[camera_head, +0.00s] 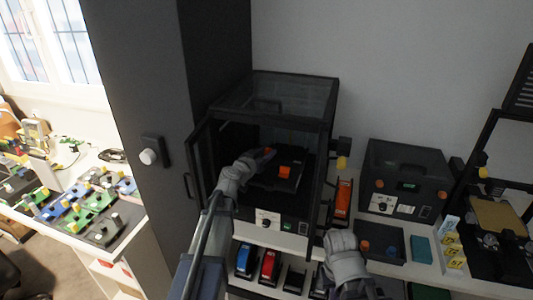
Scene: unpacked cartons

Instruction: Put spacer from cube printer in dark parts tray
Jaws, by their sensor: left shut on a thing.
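The cube printer (267,222) is a black-framed box with clear panels, and its door stands open on the left. My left gripper (266,153) reaches inside it and is shut on a small red-orange piece (269,150), probably the spacer, mostly hidden by the fingers. An orange block (284,172) sits on the dark print bed, just right of the gripper. The dark parts tray (395,260) lies on the bench right of the printer, with an orange and a blue round piece in it. My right gripper (345,243) is left of the tray; its fingers are unclear.
A dark control box (407,172) stands behind the tray. A teal block (421,249) and yellow number cards (453,246) are to the tray's right. An orange-red tool (343,198) stands beside the printer. Blue and red bins (268,266) sit below the bench.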

